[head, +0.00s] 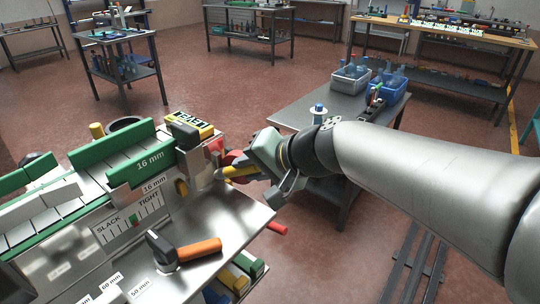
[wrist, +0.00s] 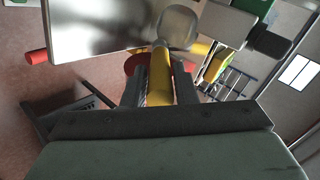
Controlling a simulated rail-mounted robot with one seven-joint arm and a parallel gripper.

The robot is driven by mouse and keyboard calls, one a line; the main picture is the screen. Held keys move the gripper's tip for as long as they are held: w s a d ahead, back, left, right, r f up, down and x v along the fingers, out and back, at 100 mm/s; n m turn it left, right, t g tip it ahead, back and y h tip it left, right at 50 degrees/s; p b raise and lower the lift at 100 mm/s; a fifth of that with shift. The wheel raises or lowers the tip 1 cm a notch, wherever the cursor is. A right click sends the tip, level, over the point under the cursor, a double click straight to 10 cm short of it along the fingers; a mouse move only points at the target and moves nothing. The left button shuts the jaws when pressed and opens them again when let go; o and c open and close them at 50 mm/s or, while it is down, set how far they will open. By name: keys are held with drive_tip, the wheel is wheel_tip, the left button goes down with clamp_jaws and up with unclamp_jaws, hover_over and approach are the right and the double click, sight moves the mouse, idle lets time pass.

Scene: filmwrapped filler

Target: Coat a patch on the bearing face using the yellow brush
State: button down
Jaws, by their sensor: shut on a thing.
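My gripper (head: 268,165) is shut on the yellow brush (head: 240,170), beside the right end of the machine. In the wrist view the brush's yellow handle (wrist: 160,78) runs forward between my two fingers. A pale rounded part (wrist: 178,24) shows at its far end, close to the machine's parts; I cannot tell whether it touches them. In the head view the brush tip (head: 219,175) points left toward the machine's end. I cannot make out for sure which surface is the bearing face, nor any coated patch on it.
The machine carries green blocks (head: 140,168) marked 16 mm and a SLACK/TIGHT scale (head: 130,222). A red rod (head: 277,228) sticks out below.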

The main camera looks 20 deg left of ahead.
drive_tip(key=s+a+b, duration=0.1)
drive_tip(key=s+a, duration=0.1)
drive_tip(key=s, duration=0.4)
idle(0.5)
drive_tip(key=s+d+b, duration=0.2)
drive_tip(key=d, duration=0.3)
drive_tip(key=shift+d, duration=0.4)
